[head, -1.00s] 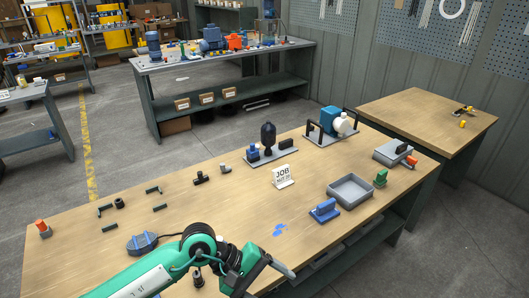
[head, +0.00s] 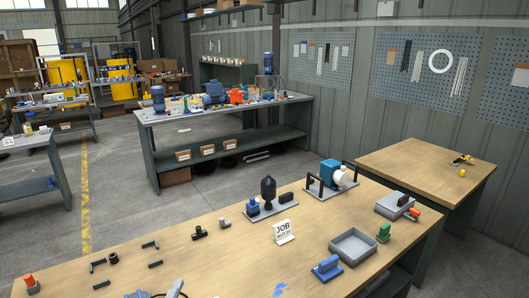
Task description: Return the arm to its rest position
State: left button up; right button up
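The wooden bench (head: 210,262) fills the lower part of the head view. A small grey tip (head: 175,288) shows at the bottom edge, left of the middle. It looks like an end of my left gripper, but too little shows to tell its opening. The green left arm is otherwise out of the picture. My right gripper is not in view. No object is seen held.
On the bench stand a JOB sign (head: 284,232), a dark pump on a plate (head: 268,190), a blue-and-white pump (head: 331,173), a grey tray (head: 354,245) and a blue block (head: 327,268). Small dark fittings (head: 114,258) lie left. The bench's middle is clear.

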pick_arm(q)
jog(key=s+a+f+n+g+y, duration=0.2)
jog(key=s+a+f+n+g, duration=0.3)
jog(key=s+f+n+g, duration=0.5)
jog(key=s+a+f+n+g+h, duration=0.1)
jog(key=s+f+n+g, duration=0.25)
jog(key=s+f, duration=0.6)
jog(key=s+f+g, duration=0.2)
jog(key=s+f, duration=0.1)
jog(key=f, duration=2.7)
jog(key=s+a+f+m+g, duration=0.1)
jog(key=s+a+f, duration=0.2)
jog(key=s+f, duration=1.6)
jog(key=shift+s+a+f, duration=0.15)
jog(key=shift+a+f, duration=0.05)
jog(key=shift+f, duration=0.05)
